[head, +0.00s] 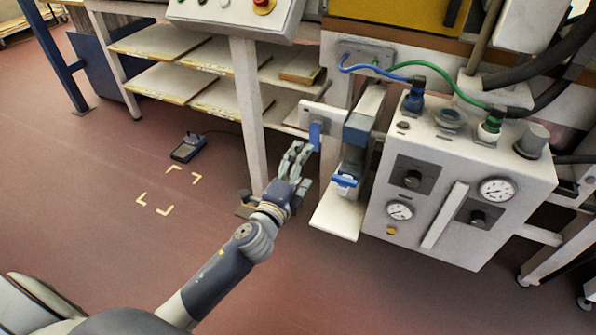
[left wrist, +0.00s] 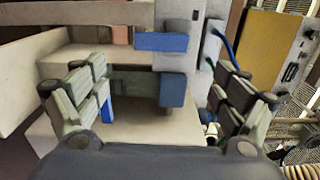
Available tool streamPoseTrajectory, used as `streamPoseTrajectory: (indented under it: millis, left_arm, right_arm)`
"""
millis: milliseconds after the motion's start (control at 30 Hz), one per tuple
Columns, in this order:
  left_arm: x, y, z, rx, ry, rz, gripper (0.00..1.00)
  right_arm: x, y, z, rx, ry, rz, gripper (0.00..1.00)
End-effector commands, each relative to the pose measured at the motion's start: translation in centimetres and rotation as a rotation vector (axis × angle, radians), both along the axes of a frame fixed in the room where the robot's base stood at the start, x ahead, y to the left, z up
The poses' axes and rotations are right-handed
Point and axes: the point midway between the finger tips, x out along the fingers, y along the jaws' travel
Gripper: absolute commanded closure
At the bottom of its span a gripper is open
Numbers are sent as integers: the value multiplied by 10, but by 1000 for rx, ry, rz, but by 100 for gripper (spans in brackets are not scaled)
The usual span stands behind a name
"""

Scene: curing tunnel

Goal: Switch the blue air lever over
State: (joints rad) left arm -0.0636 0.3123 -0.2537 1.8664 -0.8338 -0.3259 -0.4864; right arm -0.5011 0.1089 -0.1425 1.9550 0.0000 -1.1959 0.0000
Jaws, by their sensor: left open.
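A blue lever (head: 315,135) hangs upright on a white plate (head: 318,112) fixed to the frame left of the air unit. My left gripper (head: 298,154) is open just left of and below it, with no clear contact. In the left wrist view a blue bar (left wrist: 162,41) lies level on a white mount, ahead of my open fingers (left wrist: 168,98). A blue block (left wrist: 172,90) shows below the bar, between the fingers in the picture, with nothing visibly gripped. A second blue part (head: 345,181) sits on a grey bracket to the right. My right gripper is not in view.
A white air unit (head: 450,180) with gauges and knobs stands right of the lever. Blue and green hoses (head: 455,85) run above it. Shelves with boards (head: 190,75) stand behind. A dark device (head: 188,148) lies on the floor, which is open at left.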

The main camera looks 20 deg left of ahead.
Motion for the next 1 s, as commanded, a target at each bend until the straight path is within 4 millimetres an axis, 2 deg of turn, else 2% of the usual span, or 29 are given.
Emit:
streamPoseTrajectory:
  millis: [100, 233, 800, 900, 967, 1000]
  left_arm:
    - [-14, 0, -1, 0, 1, 0, 10]
    - [-21, 1, 0, 1, 1, 0, 10]
    - [-24, 1, -2, -6, 5, 3, 10]
    - [-29, 8, -18, -77, 56, 42, 10]
    - [-38, 17, -41, -170, 124, 94, 10]
    - [-48, 23, -61, -249, 184, 141, 10]
  right_arm:
    - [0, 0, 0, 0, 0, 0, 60]
    - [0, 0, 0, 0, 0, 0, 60]
    - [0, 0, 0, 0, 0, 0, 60]
    - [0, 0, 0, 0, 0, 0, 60]
    - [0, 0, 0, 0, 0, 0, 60]
    - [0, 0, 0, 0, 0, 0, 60]
